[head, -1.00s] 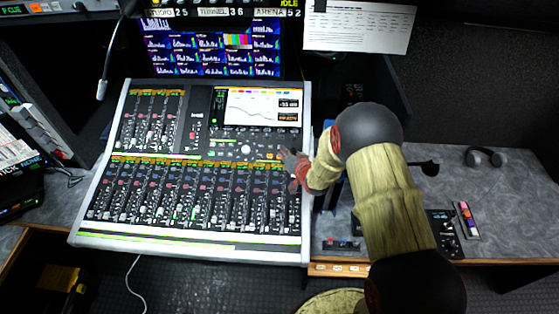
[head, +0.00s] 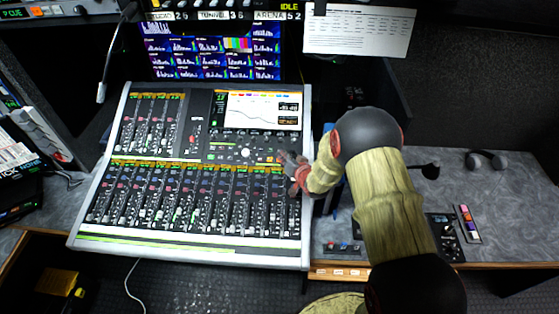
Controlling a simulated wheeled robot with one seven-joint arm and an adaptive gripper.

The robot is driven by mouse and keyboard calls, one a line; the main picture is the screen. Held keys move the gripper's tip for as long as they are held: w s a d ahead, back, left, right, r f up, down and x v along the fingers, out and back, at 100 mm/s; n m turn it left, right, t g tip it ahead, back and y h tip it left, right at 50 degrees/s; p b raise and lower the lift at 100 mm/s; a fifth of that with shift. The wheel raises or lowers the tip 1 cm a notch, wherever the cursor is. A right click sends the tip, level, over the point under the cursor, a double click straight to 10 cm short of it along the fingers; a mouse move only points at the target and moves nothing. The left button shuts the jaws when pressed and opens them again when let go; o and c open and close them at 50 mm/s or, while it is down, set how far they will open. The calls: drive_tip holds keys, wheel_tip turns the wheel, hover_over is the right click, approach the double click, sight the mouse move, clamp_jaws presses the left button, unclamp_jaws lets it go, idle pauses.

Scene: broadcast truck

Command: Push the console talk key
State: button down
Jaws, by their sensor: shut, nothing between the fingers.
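The mixing console (head: 190,236) is a wide white-edged desk with rows of faders, knobs and a lit screen (head: 262,108). My gripper (head: 284,157) is shut and empty. It is over the right part of the console, below the screen and by the small lit buttons (head: 262,159) above the right faders. Whether its tip touches the panel cannot be told. The talk key cannot be picked out for certain among the small buttons, and my gripper hides part of the panel there.
A gooseneck microphone (head: 101,92) hangs at the console's upper left. Monitors (head: 210,50) stand behind. To the right, the grey desk (head: 425,195) holds a headset (head: 485,160), a small control box (head: 443,238) and a strip of coloured keys (head: 467,222).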

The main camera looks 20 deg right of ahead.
drive_tip(key=shift+f, duration=0.2)
idle(0.4)
drive_tip(key=shift+w+f+b, duration=0.2)
drive_tip(key=shift+b, duration=0.25)
drive_tip(key=shift+w+d+f+b, duration=0.1)
drive_tip(key=shift+w+f+b, duration=0.05)
drive_tip(key=shift+f+b, duration=0.3)
idle(0.5)
drive_tip(key=shift+r, duration=0.1)
drive_tip(key=shift+s+r+p, duration=0.35)
drive_tip(key=shift+r+p, duration=0.25)
drive_tip(key=shift+r, duration=0.2)
drive_tip(key=shift+s+a+r+p, duration=0.2)
drive_tip(key=shift+r+p, duration=0.2)
drive_tip(key=shift+r, duration=0.15)
drive_tip(key=shift+s+a+r+p, duration=0.1)
drive_tip(key=shift+s+r+p, duration=0.05)
drive_tip(key=shift+r+p, duration=0.3)
drive_tip(key=shift+s+a+r+p, duration=0.1)
drive_tip(key=shift+s+r+p, duration=0.2)
drive_tip(key=shift+r, duration=0.3)
drive_tip(key=shift+s+a+r+p, duration=0.1)
drive_tip(key=shift+s+r+p, duration=0.1)
drive_tip(key=shift+r+p, duration=0.3)
drive_tip(key=shift+s+r+p, duration=0.25)
drive_tip(key=shift+r+p, duration=0.05)
drive_tip(key=shift+r, duration=0.35)
